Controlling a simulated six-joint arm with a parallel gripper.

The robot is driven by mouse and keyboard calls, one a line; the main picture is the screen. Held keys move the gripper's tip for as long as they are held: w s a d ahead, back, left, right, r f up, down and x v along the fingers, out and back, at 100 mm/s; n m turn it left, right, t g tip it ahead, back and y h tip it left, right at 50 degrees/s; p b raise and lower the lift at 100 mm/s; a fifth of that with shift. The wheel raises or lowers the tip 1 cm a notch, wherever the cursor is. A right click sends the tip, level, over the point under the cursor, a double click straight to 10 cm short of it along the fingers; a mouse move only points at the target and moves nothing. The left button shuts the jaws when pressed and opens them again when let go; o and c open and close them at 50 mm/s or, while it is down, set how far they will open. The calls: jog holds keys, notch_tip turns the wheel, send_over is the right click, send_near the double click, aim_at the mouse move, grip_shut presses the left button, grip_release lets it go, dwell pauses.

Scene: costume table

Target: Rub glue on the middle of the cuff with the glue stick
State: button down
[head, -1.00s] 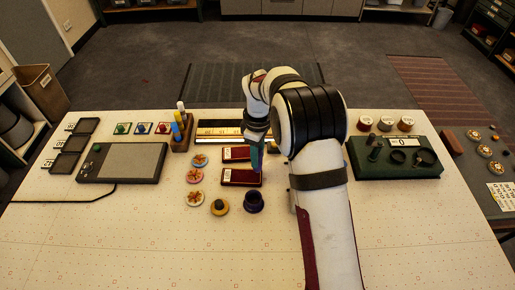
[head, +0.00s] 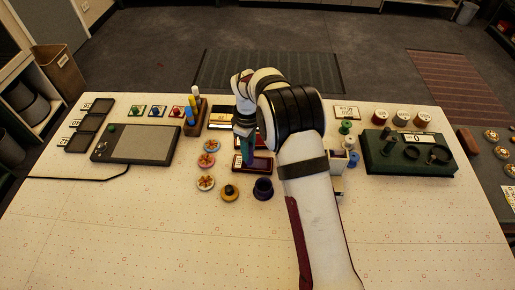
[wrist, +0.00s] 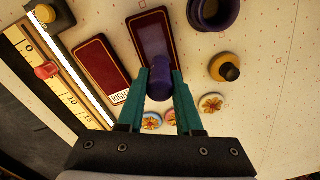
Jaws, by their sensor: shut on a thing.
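My gripper (wrist: 160,95) is shut on a purple glue stick (wrist: 160,84), which shows between its teal fingers. The nearer cuff (wrist: 153,32), a dark red strip with a thin gold border, lies flat under the stick. Its inner area looks purplish, unlike the other dark red cuff (wrist: 97,62), which carries a white label reading RIGHT. The stick is over one end of the nearer cuff, its left end in the head view (head: 262,163). I cannot tell whether the tip touches. My fingers (head: 245,150) and arm hide part of both cuffs in the head view.
A dark purple open cup (head: 263,188) and a yellow disc with a dark knob (head: 229,192) stand just in front of the cuff. Several flower badges (head: 206,182) line its left. A ruler (wrist: 72,95) lies beyond the cuffs. The table's front is clear.

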jog(key=shift+a, duration=0.45)
jog(key=shift+s+d, duration=0.15)
jog(key=shift+d, duration=3.2)
jog(key=shift+d+r, duration=0.1)
jog(key=shift+d, duration=0.05)
notch_tip(320, 180, up, 8)
